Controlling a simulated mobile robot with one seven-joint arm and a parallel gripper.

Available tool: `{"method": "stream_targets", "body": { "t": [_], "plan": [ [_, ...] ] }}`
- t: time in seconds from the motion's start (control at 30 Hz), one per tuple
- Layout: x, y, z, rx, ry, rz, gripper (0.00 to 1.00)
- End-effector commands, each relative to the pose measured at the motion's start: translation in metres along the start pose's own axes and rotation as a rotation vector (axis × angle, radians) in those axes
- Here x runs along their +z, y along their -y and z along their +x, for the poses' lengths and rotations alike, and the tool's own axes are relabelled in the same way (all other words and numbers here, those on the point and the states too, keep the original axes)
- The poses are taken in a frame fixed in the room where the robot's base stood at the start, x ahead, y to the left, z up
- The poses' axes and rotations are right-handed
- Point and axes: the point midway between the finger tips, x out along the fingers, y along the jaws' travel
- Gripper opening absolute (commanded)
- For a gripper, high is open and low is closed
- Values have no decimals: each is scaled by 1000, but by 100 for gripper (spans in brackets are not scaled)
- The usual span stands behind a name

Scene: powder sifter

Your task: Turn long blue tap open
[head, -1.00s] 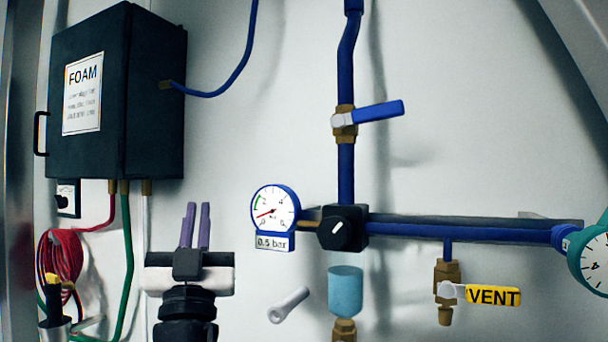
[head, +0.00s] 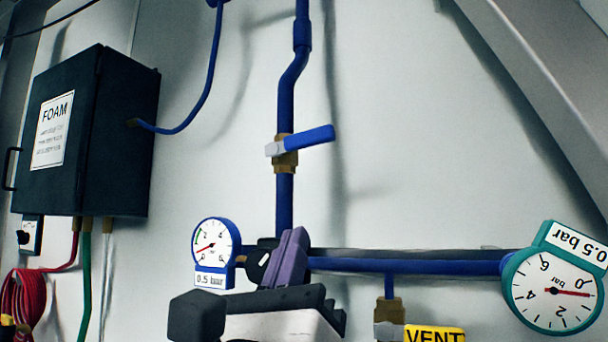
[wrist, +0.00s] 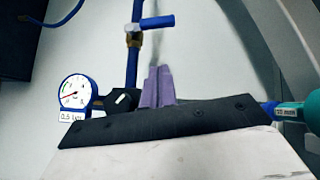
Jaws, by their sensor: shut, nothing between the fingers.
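The long blue tap (head: 309,138) is a blue lever on a brass valve (head: 285,160) in the upright blue pipe. Its lever points right and slightly up, across the pipe. It also shows at the top of the wrist view (wrist: 157,22). My gripper (head: 294,236) has purple fingers, shut together and empty. In the head view it is below the tap, in front of the horizontal pipe and partly covering the black regulator knob. In the wrist view the fingertips (wrist: 158,70) appear below the lever, apart from it.
A round gauge (head: 211,245) is left of my fingers. A green-rimmed gauge (head: 553,290) stands at the right. A yellow VENT tag (head: 434,334) is low. The black FOAM box (head: 85,135) hangs at the left. The wall around the lever is clear.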

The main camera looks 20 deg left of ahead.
Motion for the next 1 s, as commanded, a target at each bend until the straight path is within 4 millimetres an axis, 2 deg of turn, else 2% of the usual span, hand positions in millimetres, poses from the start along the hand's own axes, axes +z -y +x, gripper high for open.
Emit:
{"method": "stream_targets", "body": {
  "t": [0.13,0.27,0.73,0.8,1.0],
  "plan": [
    [-10,7,-2,-2,-22,98,0],
    [-9,8,9,-3,-25,108,0],
    [-10,9,106,-4,-24,103,0],
    [2,9,112,-2,-21,105,0],
    [14,11,124,-3,-21,104,0]
  ]
}}
